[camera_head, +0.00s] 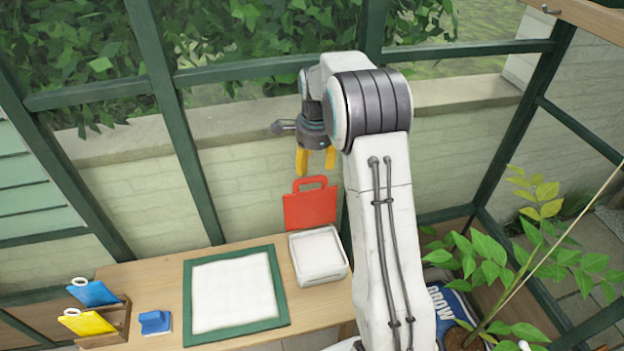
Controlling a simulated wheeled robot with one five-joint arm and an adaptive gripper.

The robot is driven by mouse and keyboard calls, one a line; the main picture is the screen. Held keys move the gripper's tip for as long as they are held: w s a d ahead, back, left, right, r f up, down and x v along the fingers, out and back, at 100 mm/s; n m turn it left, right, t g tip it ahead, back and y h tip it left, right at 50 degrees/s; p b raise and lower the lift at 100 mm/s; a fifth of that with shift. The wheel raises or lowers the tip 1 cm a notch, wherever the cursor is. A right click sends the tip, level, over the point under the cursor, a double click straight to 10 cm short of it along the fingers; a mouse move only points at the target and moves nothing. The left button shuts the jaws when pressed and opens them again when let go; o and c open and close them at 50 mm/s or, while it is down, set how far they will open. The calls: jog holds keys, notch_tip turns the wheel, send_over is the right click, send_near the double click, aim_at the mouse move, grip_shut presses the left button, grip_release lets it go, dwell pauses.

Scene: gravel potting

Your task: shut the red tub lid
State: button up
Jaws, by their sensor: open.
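The red tub lid (310,208) stands upright, open, at the back of a white tub (317,257). It has a loop handle along its top edge. The tub sits on the wooden bench, just left of my arm, and white contents fill it. My gripper (316,172) hangs above the lid with its yellow fingers pointing down. It is open and empty. Its fingertips are close to the lid's handle in the picture; I cannot tell whether they touch it or are in front of or behind it.
On the bench (165,258) lies a green-framed white panel (236,292). A blue block (155,322) and a wooden rack (118,325) with blue and yellow pieces are at left. Glazed walls rise behind.

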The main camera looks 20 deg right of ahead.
aim_at(313, 181)
jog(key=f+p, duration=0.2)
jog(key=f, duration=0.1)
jog(key=f+p, duration=0.1)
jog(key=p, duration=0.1)
jog(key=shift+w+f, duration=0.3)
jog(key=shift+w, duration=0.05)
jog(key=shift+w+d+f, duration=0.1)
jog(key=shift+w+f, duration=0.1)
jog(key=shift+f, duration=1.1)
jog(key=shift+o, duration=0.2)
grip_shut()
